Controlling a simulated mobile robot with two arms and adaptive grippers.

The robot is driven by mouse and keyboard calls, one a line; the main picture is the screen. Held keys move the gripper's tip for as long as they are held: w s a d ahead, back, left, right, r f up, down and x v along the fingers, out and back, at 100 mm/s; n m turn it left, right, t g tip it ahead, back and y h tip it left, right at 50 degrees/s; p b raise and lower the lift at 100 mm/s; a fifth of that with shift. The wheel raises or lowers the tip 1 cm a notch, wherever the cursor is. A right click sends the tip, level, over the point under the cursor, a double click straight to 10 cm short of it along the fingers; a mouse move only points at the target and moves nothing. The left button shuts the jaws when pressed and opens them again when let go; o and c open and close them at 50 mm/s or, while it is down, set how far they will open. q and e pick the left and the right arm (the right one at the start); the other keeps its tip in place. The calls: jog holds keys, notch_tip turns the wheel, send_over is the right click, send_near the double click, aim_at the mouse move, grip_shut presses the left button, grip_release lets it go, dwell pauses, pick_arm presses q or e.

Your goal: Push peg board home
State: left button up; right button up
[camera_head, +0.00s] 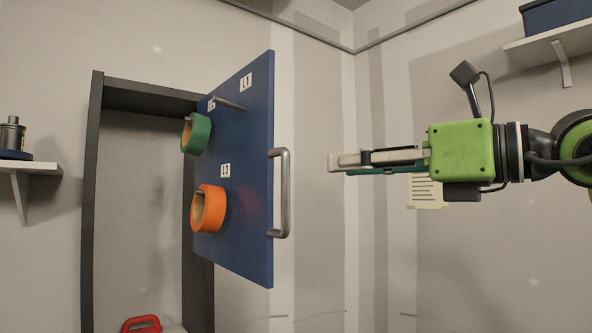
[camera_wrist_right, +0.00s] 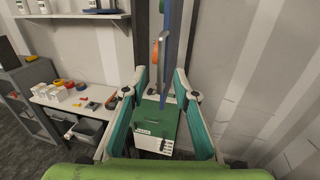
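The blue peg board (camera_head: 245,170) stands swung out from a dark wall frame (camera_head: 92,200), at an angle to it. A grey bar handle (camera_head: 284,193) is on its right edge. A green ring (camera_head: 197,133) and an orange ring (camera_head: 208,209) hang on its face, and a bare peg (camera_head: 229,103) sticks out near label L1. My right gripper (camera_head: 334,163) is right of the handle, apart from it. In the right wrist view its fingers (camera_wrist_right: 161,78) are spread and empty, with the board (camera_wrist_right: 173,45) seen edge-on beyond them. My left gripper is not in view.
A wall shelf (camera_head: 28,167) is at the left, another (camera_head: 560,42) at the upper right. A red object (camera_head: 142,324) shows low in the frame. The right wrist view shows a white bench (camera_wrist_right: 80,98) with small items, and a green-topped box (camera_wrist_right: 157,118) below the fingers.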

aim_at(289, 167)
jog(key=p+x, duration=0.1)
jog(key=x, duration=0.3)
jog(key=p+x, duration=0.2)
jog(key=x, duration=0.2)
jog(key=p+x, duration=0.2)
jog(key=x, duration=0.2)
jog(key=shift+w+r, duration=0.1)
jog(key=shift+r, duration=0.2)
jog(key=shift+w+a+f, duration=0.1)
jog(key=shift+w+a, duration=0.35)
grip_shut()
